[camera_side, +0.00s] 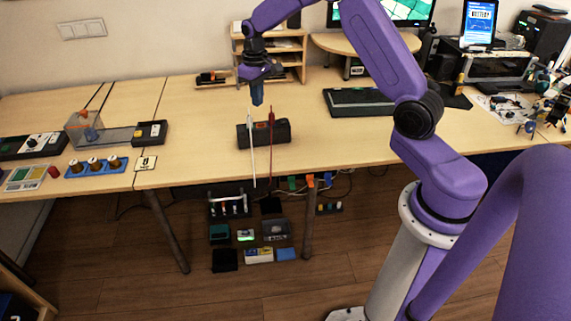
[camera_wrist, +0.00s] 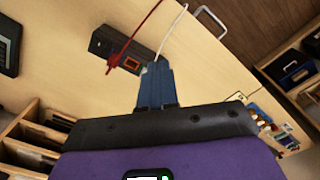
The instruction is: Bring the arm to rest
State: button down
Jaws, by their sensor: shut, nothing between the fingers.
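My gripper (camera_side: 257,98) hangs above the table, pointing down, its blue fingers shut with nothing between them. The shut fingers also show in the wrist view (camera_wrist: 155,72). A black box (camera_side: 283,131) with an orange-framed part on top lies on the table below my gripper, and it shows in the wrist view (camera_wrist: 104,44) too. A white cable (camera_side: 252,150) and a red cable (camera_side: 271,150) run at the box and over the table's front edge. My gripper is apart from the box and both cables.
A keyboard (camera_side: 358,102) lies right of the box. A transparent bin (camera_side: 84,127), a blue rack with several knobs (camera_side: 97,166) and black devices stand at the left. A wooden shelf (camera_side: 287,58) stands behind my gripper. Tools crowd the far right. Table around the box is clear.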

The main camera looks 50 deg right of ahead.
jog(key=s+a+r+n, duration=0.3)
jog(key=s+a+r, duration=0.1)
jog(key=s+a, duration=0.4)
jog(key=s+a+r+n, duration=0.3)
jog(key=s+a, duration=0.5)
jog(key=s+r+n, duration=0.1)
jog(key=s+n, duration=0.5)
jog(key=s, duration=1.7)
jog(key=shift+d, duration=0.45)
jog(key=shift+r, duration=0.1)
